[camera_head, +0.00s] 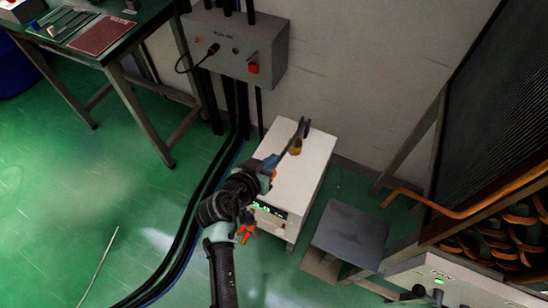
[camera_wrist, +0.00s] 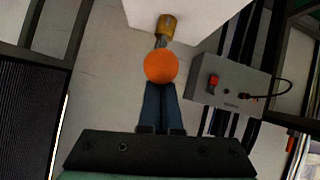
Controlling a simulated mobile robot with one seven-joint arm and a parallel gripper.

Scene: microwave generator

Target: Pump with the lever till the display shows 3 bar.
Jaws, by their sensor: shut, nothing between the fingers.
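The pump unit is a white box (camera_head: 303,165) standing on the floor by the wall. Its display (camera_head: 267,209) on the front shows green lit digits, too small and partly covered to read for sure. A brass fitting (camera_head: 296,146) sits on the box top; it also shows in the wrist view (camera_wrist: 167,26). A short grey rod runs from it to the lever's orange ball knob (camera_wrist: 161,66). My gripper (camera_wrist: 160,86) is shut and empty, its dark fingertips right at the knob. I cannot tell whether they touch it.
A grey control box (camera_head: 236,48) with a red switch hangs on the wall behind. Dark cables run along the floor left of the pump. A dark low block (camera_head: 348,234) and a rack with copper coils (camera_head: 500,235) stand to the right. A workbench is at upper left.

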